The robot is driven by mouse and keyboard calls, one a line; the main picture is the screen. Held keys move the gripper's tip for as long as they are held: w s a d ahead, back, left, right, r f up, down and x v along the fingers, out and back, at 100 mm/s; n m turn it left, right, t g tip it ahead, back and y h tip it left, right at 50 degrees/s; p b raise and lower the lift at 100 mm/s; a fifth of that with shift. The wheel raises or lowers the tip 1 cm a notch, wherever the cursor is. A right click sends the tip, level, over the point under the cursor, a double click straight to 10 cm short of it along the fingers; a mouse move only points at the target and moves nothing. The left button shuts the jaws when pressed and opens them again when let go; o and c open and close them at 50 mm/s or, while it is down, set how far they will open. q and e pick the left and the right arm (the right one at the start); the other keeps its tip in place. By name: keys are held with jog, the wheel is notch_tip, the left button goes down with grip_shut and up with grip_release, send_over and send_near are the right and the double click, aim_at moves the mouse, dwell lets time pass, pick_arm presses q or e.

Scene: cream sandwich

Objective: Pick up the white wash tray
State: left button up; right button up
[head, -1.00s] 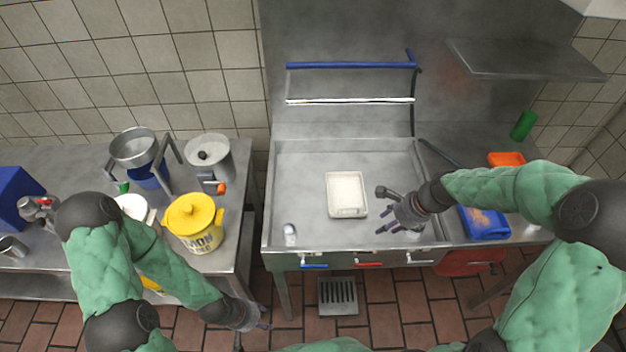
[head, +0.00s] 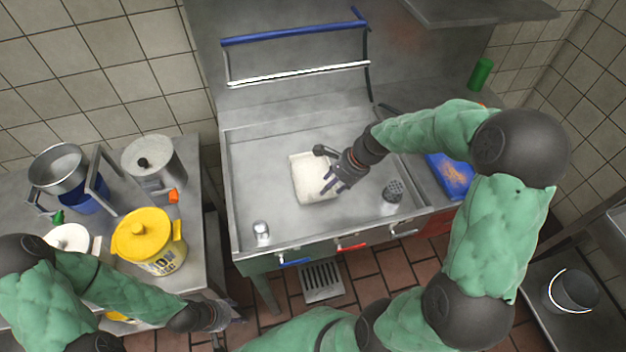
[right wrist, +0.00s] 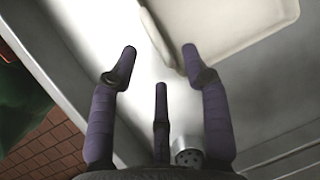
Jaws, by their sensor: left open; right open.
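The white wash tray (head: 302,184) lies flat on the steel cooking surface. In the right wrist view, its pale rim and inside (right wrist: 232,22) fill the upper right. My right gripper (head: 334,184) hangs over the tray's right side and covers part of it. It is open and empty; in the right wrist view its dark fingers (right wrist: 158,62) are spread, with one tip close to the tray's near rim. I cannot tell whether it touches. My left gripper (head: 228,316) is open, low at the front of the left table, away from the tray.
A metal shaker (head: 391,200) stands right of the tray, and a small one (head: 261,231) at the front left. A yellow lidded bucket (head: 148,240) and metal pots crowd the left table. A blue container (head: 450,178) lies to the right. The surface left of the tray is clear.

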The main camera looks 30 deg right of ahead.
jog(key=b+x, duration=0.2)
jog(key=x, duration=0.3)
jog(key=shift+a+r, duration=0.1)
jog(key=shift+r, duration=0.1)
grip_shut()
